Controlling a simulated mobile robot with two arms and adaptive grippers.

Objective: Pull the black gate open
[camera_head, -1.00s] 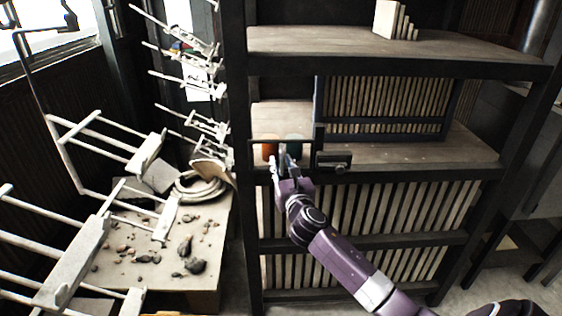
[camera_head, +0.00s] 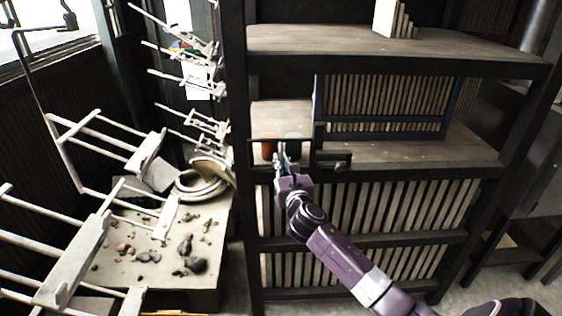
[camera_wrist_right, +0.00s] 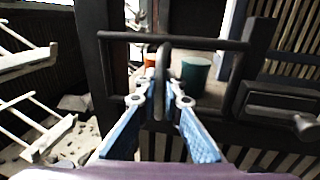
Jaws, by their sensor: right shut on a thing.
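The black gate is a thin dark bar frame across the left opening of the middle shelf; its top bar shows in the right wrist view (camera_wrist_right: 212,43). My right gripper (camera_wrist_right: 162,82) has its blue-grey fingers around the upright bar in the middle of the gate, shut on it. In the head view the right gripper (camera_head: 280,167) is at the gate's front, with the arm reaching up from the lower right. The gate appears closed across the opening. A dark latch block (camera_head: 332,161) sits just right of the gate. My left gripper is not in view.
Behind the gate stand an orange cup (camera_head: 269,148) and a teal cup (camera_head: 293,147). The dark shelf unit (camera_head: 385,168) fills the centre. White hanger racks (camera_head: 75,262) and a table with stones (camera_head: 160,275) are on the left.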

